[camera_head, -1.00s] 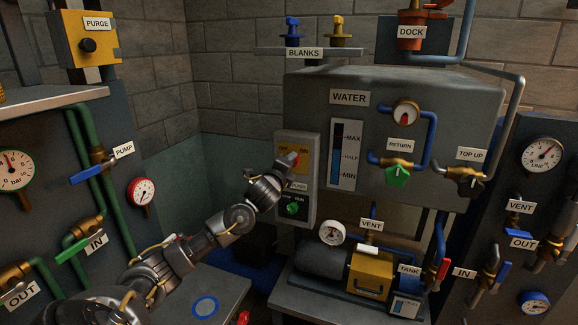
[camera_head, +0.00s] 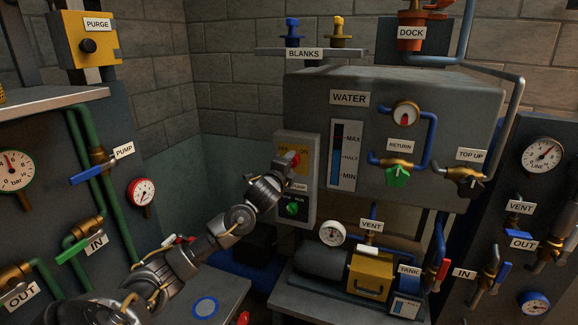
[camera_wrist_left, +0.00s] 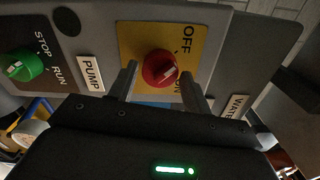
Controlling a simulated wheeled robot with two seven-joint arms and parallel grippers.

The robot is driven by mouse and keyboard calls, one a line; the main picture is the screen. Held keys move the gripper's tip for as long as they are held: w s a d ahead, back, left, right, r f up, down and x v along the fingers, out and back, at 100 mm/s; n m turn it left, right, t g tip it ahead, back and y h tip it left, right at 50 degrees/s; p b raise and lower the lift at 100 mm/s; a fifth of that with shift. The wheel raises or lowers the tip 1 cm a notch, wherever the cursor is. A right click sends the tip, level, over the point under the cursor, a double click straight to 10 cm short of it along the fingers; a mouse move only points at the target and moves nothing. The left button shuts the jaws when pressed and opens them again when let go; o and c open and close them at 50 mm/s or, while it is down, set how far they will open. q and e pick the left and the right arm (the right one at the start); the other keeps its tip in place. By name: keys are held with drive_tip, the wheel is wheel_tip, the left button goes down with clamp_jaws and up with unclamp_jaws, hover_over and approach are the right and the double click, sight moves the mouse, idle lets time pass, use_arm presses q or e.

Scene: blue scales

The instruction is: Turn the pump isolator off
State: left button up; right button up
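The pump isolator is a red knob (camera_wrist_left: 160,69) on a yellow plate (camera_wrist_left: 135,38) marked OFF and ON. The white mark on the knob points toward ON in the left wrist view. In the head view the red knob (camera_head: 294,157) shows just past my left gripper (camera_head: 284,165). In the left wrist view my left gripper (camera_wrist_left: 158,82) has one finger on each side of the knob, apart, with narrow gaps; I cannot tell whether either finger touches it. A PUMP label (camera_wrist_left: 90,73) sits beside the plate. My right gripper is not in view.
A green STOP/RUN knob (camera_wrist_left: 24,65) is on the same grey box, below the isolator in the head view. The water tank (camera_head: 450,110) stands close on the right. A pipe panel with a blue-handled PUMP valve (camera_head: 87,174) is on the left.

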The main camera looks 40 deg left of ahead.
use_arm(q)
drive_tip(key=shift+o, duration=1.3)
drive_tip(key=shift+s, duration=0.1)
drive_tip(key=b+v, duration=0.4)
drive_tip(key=v, duration=0.6)
drive_tip(key=shift+s+d, duration=0.2)
drive_tip(key=shift+s, duration=0.05)
drive_tip(key=shift+f, duration=0.1)
